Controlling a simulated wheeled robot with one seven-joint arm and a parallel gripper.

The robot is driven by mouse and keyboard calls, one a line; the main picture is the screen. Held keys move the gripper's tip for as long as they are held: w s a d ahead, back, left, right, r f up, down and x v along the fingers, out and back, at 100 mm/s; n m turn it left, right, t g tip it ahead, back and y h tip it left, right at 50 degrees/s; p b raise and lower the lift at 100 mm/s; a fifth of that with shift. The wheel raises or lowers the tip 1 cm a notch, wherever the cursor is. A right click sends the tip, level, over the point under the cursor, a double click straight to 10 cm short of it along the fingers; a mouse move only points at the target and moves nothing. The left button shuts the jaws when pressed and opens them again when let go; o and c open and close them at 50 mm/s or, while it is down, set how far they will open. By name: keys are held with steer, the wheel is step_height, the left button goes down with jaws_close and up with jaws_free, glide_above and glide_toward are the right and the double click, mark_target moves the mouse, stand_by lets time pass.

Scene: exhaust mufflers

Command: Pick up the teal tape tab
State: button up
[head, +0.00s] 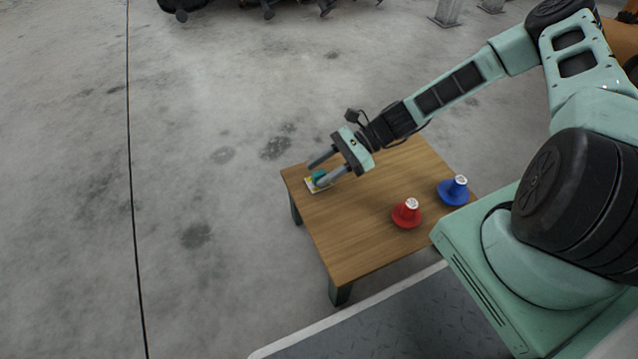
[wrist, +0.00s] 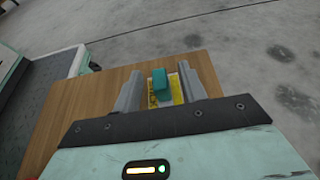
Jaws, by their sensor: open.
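The teal tape tab (head: 319,175) is at the far left corner of the wooden table (head: 350,232), on a small yellow and white piece (head: 312,187). In the wrist view the teal tab (wrist: 159,86) stands between the two fingers of my gripper (wrist: 158,88), with a visible gap on each side. The yellow and white piece (wrist: 176,88) shows beside and beneath it. In the head view my open gripper (head: 321,170) reaches down over that corner, and a finger partly hides the tab. I cannot tell the exact height of the fingertips above the table.
The table's middle and front are bare. Grey concrete floor (head: 215,150) lies beyond the table's left edge.

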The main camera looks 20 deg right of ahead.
mark_target(320, 172)
steer(key=shift+f+b+x, duration=0.25)
steer(key=shift+b+x, duration=0.4)
steer(key=shift+x, duration=0.55)
steer(key=shift+s+a, duration=0.1)
steer(key=shift+a, duration=0.2)
jaws_close()
